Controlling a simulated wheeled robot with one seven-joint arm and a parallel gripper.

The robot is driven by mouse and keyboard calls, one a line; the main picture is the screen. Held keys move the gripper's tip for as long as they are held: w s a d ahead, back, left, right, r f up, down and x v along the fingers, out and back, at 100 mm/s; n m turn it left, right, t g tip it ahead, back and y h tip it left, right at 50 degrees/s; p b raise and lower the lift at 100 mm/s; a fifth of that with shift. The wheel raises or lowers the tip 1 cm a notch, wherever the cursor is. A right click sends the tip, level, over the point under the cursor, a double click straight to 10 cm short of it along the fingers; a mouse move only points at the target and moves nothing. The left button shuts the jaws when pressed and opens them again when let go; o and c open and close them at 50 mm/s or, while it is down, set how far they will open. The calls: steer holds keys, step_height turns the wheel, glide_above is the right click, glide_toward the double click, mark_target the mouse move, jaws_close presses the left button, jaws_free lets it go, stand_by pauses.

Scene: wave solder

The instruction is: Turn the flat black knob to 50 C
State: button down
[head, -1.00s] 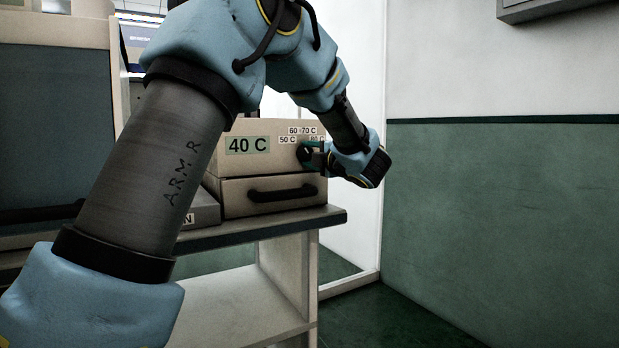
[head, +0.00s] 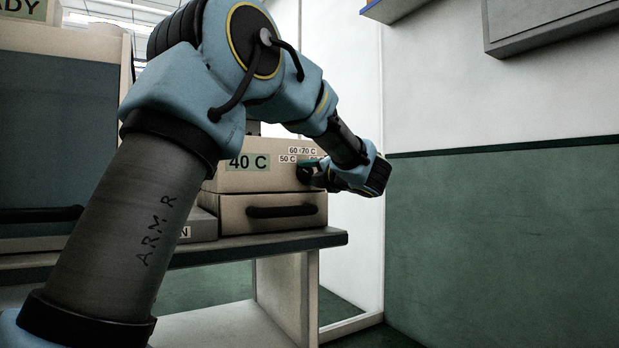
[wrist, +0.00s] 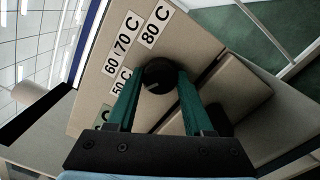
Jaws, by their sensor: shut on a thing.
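The flat black knob (wrist: 160,77) is on the front of a beige box (head: 225,182) that stands on a bench. In the wrist view my gripper (wrist: 158,90) has its two green fingers on either side of the knob, shut on it. In the head view my gripper (head: 312,170) reaches the knob from the right and mostly hides it. Labels 50 C (head: 287,159), 60 C and 70 C (head: 302,150) and 80 C lie around the knob. I cannot tell which label the knob points to.
A drawer with a black handle (head: 281,211) is below the knob. The bench (head: 330,238) ends just right of the box. A white panel and a green and white wall (head: 500,240) stand to the right. A dark-fronted cabinet (head: 55,140) is at the left.

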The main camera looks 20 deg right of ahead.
steer(key=shift+c, duration=1.5)
jaws_free()
steer(key=s+d+p, duration=0.1)
steer(key=s+d, duration=0.1)
steer(key=s, duration=0.8)
steer(key=shift+s+f, duration=0.15)
steer(key=shift+s, duration=0.15)
